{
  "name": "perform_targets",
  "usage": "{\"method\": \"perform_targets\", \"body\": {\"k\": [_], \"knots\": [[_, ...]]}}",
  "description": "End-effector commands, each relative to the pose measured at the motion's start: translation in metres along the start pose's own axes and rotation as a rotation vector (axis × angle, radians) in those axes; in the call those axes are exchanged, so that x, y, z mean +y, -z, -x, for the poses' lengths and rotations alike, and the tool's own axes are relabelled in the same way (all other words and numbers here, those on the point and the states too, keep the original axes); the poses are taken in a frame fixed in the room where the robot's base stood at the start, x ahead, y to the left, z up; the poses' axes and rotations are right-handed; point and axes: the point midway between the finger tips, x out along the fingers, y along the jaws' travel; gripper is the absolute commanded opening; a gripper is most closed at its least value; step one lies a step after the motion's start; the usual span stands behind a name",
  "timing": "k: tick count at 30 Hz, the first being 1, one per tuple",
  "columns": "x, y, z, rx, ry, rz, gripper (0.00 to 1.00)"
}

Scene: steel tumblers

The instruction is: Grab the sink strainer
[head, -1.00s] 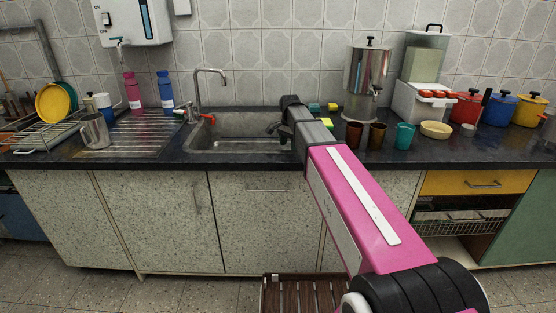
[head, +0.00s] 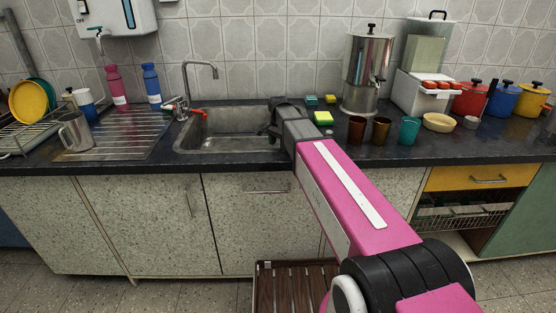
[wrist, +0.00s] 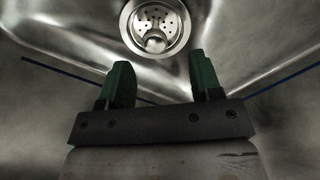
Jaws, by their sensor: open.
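The sink strainer (wrist: 156,26) is a round metal basket with small holes and a central knob. It sits in the drain at the bottom of the steel sink (head: 215,132), at the top of the wrist view. My gripper (wrist: 160,82) is open and empty, its two dark green fingers apart and pointing toward the strainer without touching it. In the head view my gripper (head: 268,133) is over the right side of the sink, partly hidden by the arm. The strainer is hidden in the head view.
A faucet (head: 196,85) stands behind the sink. Sponges (head: 323,118) lie right of the sink, near brown cups (head: 357,130) and a teal cup (head: 409,131). A steel pitcher (head: 75,132) stands on the drainboard at left. The counter's front edge runs below the arm.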

Motion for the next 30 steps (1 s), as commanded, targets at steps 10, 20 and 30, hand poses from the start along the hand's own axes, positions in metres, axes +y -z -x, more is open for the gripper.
{"method": "perform_targets", "body": {"k": [10, 20, 30], "knots": [[0.005, -0.006, -0.036, -0.001, -0.002, 0.0, 0.59], [0.004, -0.005, -0.052, 0.0, 0.0, 0.0, 0.59], [0.004, -0.006, -0.051, 0.0, 0.0, 0.0, 0.05]]}}
